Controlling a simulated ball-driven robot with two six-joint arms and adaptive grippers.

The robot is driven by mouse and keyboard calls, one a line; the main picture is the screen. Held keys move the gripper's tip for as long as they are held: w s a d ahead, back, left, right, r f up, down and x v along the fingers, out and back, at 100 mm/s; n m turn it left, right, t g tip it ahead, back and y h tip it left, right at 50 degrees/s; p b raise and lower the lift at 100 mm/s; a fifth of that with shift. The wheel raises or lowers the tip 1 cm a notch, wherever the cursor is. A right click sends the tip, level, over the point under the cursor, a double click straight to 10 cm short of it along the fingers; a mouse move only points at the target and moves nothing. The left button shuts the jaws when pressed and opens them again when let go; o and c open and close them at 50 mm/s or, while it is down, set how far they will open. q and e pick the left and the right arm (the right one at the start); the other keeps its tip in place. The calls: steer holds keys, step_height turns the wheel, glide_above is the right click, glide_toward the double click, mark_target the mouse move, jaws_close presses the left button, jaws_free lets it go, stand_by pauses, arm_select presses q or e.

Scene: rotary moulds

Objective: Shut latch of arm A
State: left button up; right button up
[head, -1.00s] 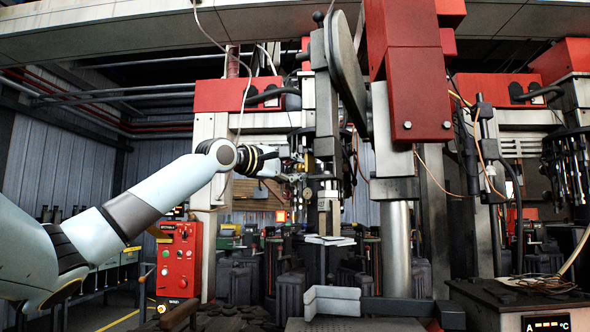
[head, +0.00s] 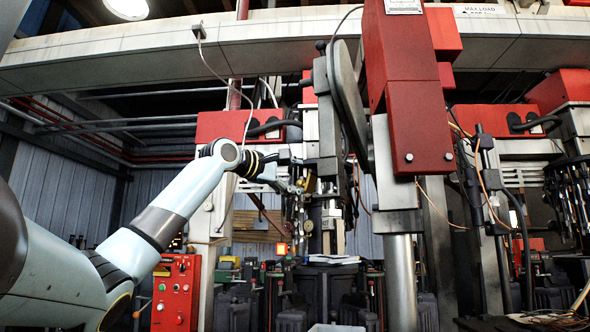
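My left gripper (head: 297,186) is at the end of the pale blue arm from the left. It points right and slightly down, close to the grey upright machine arm (head: 327,125) in the middle. Its fingers are small and dark against cluttered metal parts, so I cannot tell whether they are open or touch anything. A small brass-coloured part (head: 308,184) shows beside the fingertips. I cannot pick out the latch or its position, nor a letter A on the machine arm. My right gripper is not in view.
A red and grey machine column (head: 418,120) stands right of the machine arm. A long beam (head: 120,62) crosses above. A red control box (head: 176,290) is below my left arm. Hoses and cables hang around the machine. A white flat piece (head: 334,260) lies below the machine arm.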

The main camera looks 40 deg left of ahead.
arm_select(q)
steer(key=r, duration=0.1)
steer(key=d+r, duration=0.1)
steer(key=r, duration=0.1)
steer(key=shift+s+h, duration=0.15)
steer(key=shift+h, duration=0.15)
steer(key=s+r+b, duration=0.1)
steer(key=s+b, duration=0.6)
steer(key=s, duration=0.5)
steer(key=shift+s+b, duration=0.3)
steer(key=shift+s, duration=0.05)
